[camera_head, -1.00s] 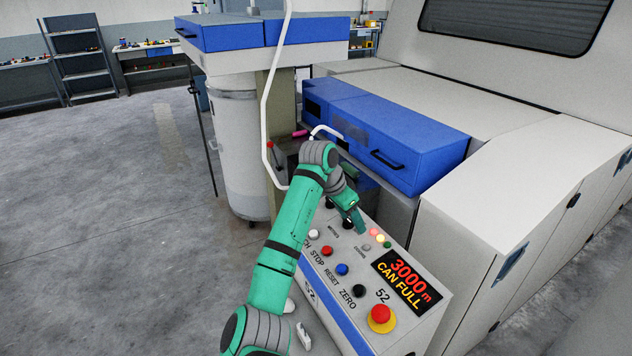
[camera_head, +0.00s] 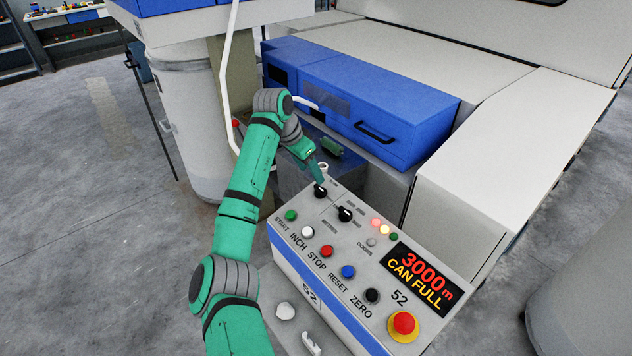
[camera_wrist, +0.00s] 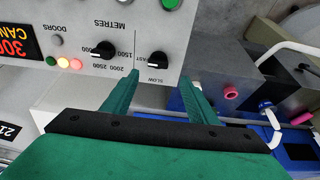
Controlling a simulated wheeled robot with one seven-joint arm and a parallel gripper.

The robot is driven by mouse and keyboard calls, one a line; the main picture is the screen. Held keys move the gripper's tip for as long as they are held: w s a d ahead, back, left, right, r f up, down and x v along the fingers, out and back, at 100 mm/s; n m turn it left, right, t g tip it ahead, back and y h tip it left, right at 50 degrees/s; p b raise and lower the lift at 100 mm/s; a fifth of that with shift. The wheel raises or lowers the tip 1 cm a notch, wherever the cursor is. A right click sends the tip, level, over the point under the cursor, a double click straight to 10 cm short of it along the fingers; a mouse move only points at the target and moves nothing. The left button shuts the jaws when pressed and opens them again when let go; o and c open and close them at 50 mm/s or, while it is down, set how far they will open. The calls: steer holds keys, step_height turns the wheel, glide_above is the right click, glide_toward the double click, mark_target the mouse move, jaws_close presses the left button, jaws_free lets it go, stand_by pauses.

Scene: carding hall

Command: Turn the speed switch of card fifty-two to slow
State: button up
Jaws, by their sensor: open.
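The control panel (camera_head: 322,222) of card 52 has a black speed switch (camera_head: 320,191) near its far end. In the wrist view the speed switch (camera_wrist: 158,61) sits upside down, with FAST to its left and SLOW below it. Its pale mark appears to point to the FAST side, but it is small. My gripper (camera_head: 314,172) is just beyond and above the switch in the head view. In the wrist view my gripper (camera_wrist: 161,79) is open, its green fingers either side of the SLOW label, with the switch just past the gap. No contact shows.
The black metres knob (camera_head: 345,214) is close beside the speed switch. Several push buttons, a red emergency stop (camera_head: 403,323) and a lit display (camera_head: 418,275) reading CAN FULL are on the panel. A white pipe (camera_head: 228,80) and blue cover (camera_head: 365,105) stand behind.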

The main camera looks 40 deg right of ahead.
mark_target(319, 187)
steer(key=x, duration=0.6)
steer(key=shift+s+f, duration=0.3)
steer(key=shift+f, duration=0.05)
steer(key=shift+d+f, duration=0.35)
steer(key=shift+f, duration=0.2)
steer(key=c, duration=1.1)
